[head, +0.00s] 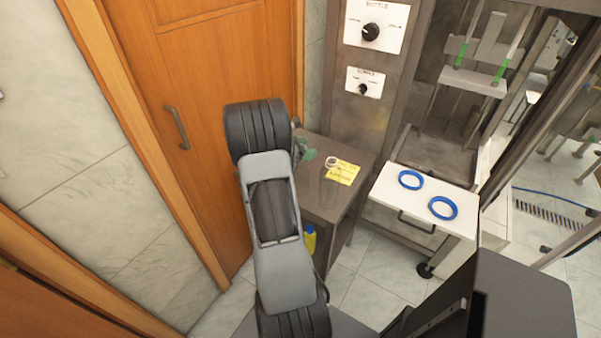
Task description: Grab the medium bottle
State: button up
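No bottle can be made out for certain as the medium one. A yellow container (309,241), partly hidden by my arm, shows low beside the small metal table (345,205). A small white ring-like item (332,163) lies on the table top, too small to identify. Green items (307,154) sit at the table's left, partly behind my arm. My arm rises from the bottom middle, and its upper end stands in front of the wooden door, left of the table. My gripper itself does not show; the arm hides what is behind it.
A yellow note (342,172) lies on the table. To the right, a white shelf (425,190) with two blue rings (443,208) juts from the metal machine. Two knob panels (375,25) are above. The wooden door (205,90) is close on the left.

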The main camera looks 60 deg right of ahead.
jog(key=shift+f, duration=0.1)
jog(key=c, duration=1)
